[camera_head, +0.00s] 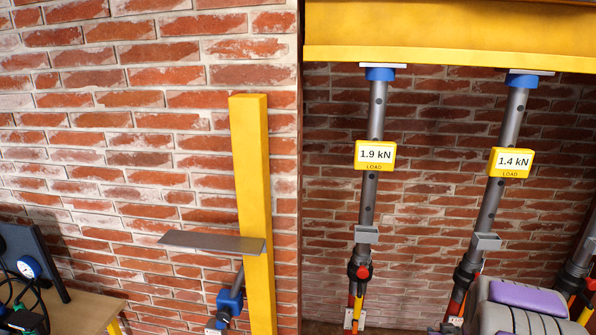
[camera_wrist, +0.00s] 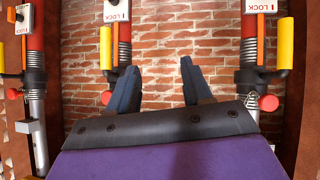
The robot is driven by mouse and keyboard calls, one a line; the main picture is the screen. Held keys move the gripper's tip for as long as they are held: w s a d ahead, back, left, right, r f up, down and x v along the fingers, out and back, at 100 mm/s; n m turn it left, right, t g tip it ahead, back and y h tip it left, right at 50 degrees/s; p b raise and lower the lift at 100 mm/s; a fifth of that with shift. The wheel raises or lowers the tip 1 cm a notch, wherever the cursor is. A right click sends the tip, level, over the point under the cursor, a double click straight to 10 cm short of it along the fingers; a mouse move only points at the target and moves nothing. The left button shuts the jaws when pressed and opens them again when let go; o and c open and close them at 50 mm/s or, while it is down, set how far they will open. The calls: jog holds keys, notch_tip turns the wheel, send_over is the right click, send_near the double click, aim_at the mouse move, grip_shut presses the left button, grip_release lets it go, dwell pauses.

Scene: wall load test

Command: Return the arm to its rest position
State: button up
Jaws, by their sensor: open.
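My gripper (camera_wrist: 158,68) shows in the wrist view with its two dark blue fingers apart and nothing between them. It points toward the brick wall, in front of several props with red sleeves and yellow handles. A middle prop (camera_wrist: 123,45) stands behind the left finger, and another prop (camera_wrist: 249,50) stands to the right, apart from the fingers as far as I can tell. In the head view, part of my grey and purple arm (camera_head: 528,300) shows at the lower right. The gripper fingers are not visible there.
A yellow beam (camera_head: 445,35) rests above props with load displays, 1.9 kN (camera_head: 375,155) and 1.4 kN (camera_head: 511,162). A yellow post (camera_head: 251,190) with a grey plate (camera_head: 205,242) stands left. A table (camera_head: 85,312) with a gauge (camera_head: 28,267) is at lower left.

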jog(key=s+a+r+g+y, duration=0.1)
jog(key=s+a+r+g, duration=0.15)
jog(key=a, duration=0.25)
jog(key=s+a+r+g, duration=0.1)
jog(key=s+a+r, duration=0.1)
jog(key=a+r, duration=0.15)
jog(key=s+a+r+n+g+y, duration=0.1)
jog(key=s+a+r+g, duration=0.1)
jog(key=s+a, duration=0.5)
jog(key=s+a+r+g+y, duration=0.1)
jog(key=s+a+r+g, duration=0.2)
jog(key=s, duration=1.1)
jog(key=s+a+r+n+g+y, duration=0.1)
jog(key=s+a+r+g, duration=0.2)
jog(key=s+a, duration=0.7)
notch_tip(320, 180, up, 3)
jog(key=a, duration=0.2)
jog(key=shift+s+a+n+b, duration=0.3)
jog(key=shift+w+d+f, duration=0.1)
jog(key=shift+w+f, duration=0.05)
